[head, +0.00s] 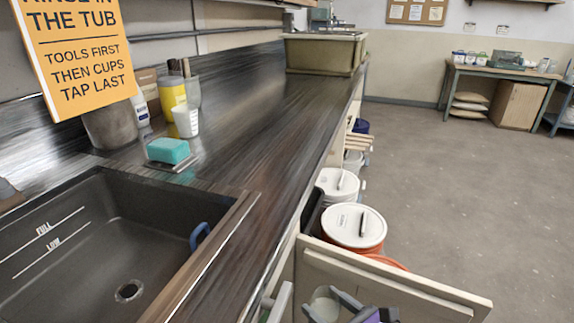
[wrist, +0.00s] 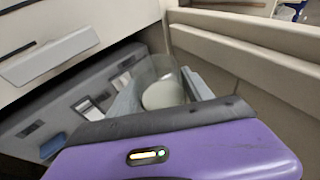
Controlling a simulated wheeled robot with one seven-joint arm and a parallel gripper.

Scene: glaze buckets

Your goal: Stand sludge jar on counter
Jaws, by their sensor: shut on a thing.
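The sludge jar (head: 325,303) is a clear jar with pale contents, at the bottom edge of the head view. My gripper (head: 345,306) is shut on it, low beside the counter front and behind an open cream panel. In the wrist view, the jar (wrist: 163,88) sits between the two grey fingers of my gripper (wrist: 168,97). Its lower part is hidden by my purple gripper body. I cannot tell whether it touches anything below. The dark wood-grain counter (head: 262,105) runs away from the sink toward the back.
The open cream panel (head: 390,280) juts into the aisle. The sink (head: 120,235), sponge (head: 168,151), measuring cup (head: 186,121) and yellow container (head: 172,92) are at left. A tub (head: 322,54) stands at the counter's far end. White-lidded buckets (head: 354,225) stand below. The counter's middle is clear.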

